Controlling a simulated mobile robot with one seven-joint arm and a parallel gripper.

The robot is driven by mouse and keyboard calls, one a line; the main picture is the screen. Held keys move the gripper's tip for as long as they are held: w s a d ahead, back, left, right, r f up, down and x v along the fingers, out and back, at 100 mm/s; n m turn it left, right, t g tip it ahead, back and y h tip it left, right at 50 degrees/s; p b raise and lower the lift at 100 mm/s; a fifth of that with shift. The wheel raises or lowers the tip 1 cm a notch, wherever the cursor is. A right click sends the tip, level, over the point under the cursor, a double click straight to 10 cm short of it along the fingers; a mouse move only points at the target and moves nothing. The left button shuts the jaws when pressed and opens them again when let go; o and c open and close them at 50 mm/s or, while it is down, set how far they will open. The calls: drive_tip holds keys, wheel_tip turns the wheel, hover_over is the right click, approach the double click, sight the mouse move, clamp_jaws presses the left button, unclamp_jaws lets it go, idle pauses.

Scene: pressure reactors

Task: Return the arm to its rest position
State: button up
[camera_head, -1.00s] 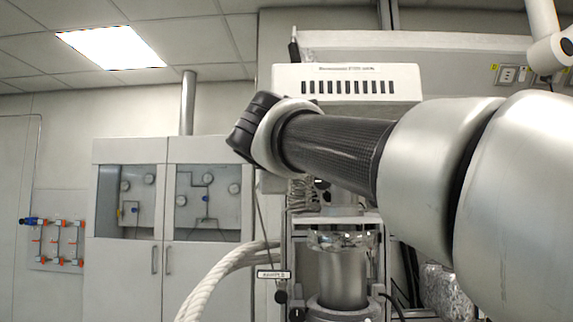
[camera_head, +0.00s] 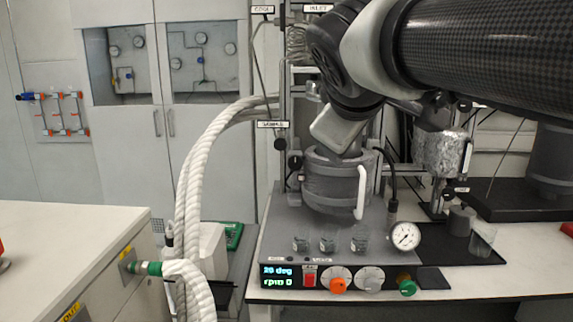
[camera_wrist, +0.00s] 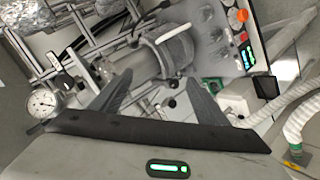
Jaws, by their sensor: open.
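My arm (camera_head: 475,45) reaches in from the upper right in the head view. It bends down at its dark wrist joint in front of the reactor stand. My gripper (camera_wrist: 160,77) shows in the wrist view with its two dark fingers spread apart and nothing between them. Its fingers cannot be made out in the head view. The grey cylindrical reactor vessel (camera_head: 326,186) with a white handle stands behind and below the wrist. It also shows beyond the fingers in the wrist view (camera_wrist: 168,50).
A control panel (camera_head: 330,279) with a lit display, knobs and a pressure gauge (camera_head: 405,236) sits at the bench front. Thick white hoses (camera_head: 187,190) run down at the left. A foil-wrapped vessel (camera_head: 440,153) stands right.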

drive_tip(key=s+d+f+m+g+y, duration=0.1)
drive_tip(key=s+d+f+m+g, duration=0.3)
drive_tip(key=s+f, duration=0.7)
drive_tip(key=s+a+f+m+g+y, duration=0.15)
drive_tip(key=s+f+m, duration=0.5)
drive_tip(key=f, duration=0.75)
wheel_tip(320, 180, up, 18)
drive_tip(key=s+n+p, duration=0.1)
drive_tip(key=p, duration=1.6)
drive_tip(key=shift+d+f, duration=0.2)
drive_tip(key=shift+d, duration=0.1)
drive_tip(key=shift+s+n+g, duration=0.1)
drive_tip(key=shift+n+g, duration=0.15)
